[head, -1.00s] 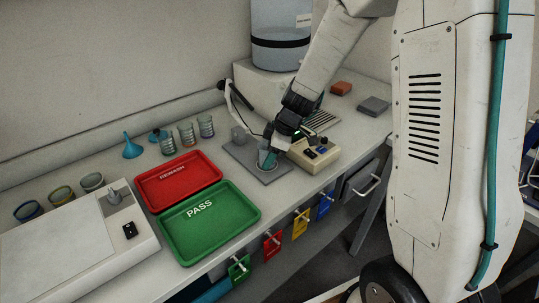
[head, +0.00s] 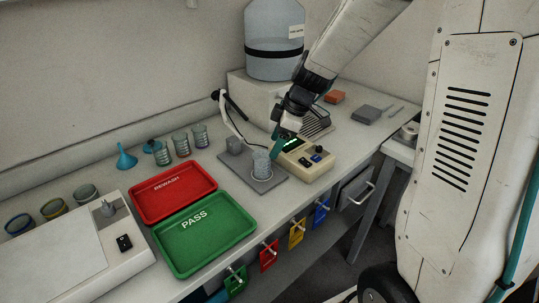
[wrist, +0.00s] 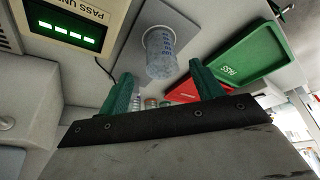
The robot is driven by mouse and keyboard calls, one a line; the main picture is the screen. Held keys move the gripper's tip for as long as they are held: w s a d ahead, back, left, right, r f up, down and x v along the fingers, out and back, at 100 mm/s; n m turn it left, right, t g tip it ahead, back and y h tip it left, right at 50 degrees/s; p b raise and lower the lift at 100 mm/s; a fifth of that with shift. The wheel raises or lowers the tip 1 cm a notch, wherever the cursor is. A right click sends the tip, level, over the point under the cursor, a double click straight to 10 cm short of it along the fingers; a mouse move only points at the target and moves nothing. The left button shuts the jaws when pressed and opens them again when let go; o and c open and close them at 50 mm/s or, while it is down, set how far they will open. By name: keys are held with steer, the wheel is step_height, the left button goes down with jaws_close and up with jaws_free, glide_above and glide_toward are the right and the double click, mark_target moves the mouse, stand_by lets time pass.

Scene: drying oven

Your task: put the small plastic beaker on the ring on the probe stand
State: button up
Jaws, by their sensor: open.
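The small plastic beaker (head: 262,162) is clear and stands upright on the ring on the grey plate of the probe stand (head: 266,187). It also shows in the wrist view (wrist: 160,54), apart from the fingers, with a pale ring (wrist: 158,36) around its base. My gripper (head: 276,142) is open and empty, just behind and to the right of the beaker, near the meter. Its two teal fingers (wrist: 162,92) are spread wide in the wrist view with nothing between them.
A beige meter (head: 307,160) with a lit green display stands right of the plate. The probe arm (head: 229,117) rises behind the plate. A red tray (head: 140,205) and a green tray (head: 249,215) lie to the left. Glass beakers (head: 181,145) stand behind.

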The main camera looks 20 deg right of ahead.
steer(key=s+a+r+m+h, duration=0.15)
steer(key=s+r+m, duration=0.35)
steer(key=s+r, duration=0.7)
steer(key=s+m+h, duration=0.2)
steer(key=s+m, duration=0.5)
steer(key=s, duration=0.9)
steer(key=shift+s+d+f+m+g, duration=0.15)
steer(key=shift+d+f+m+g, duration=0.15)
steer(key=shift+d+g, duration=0.15)
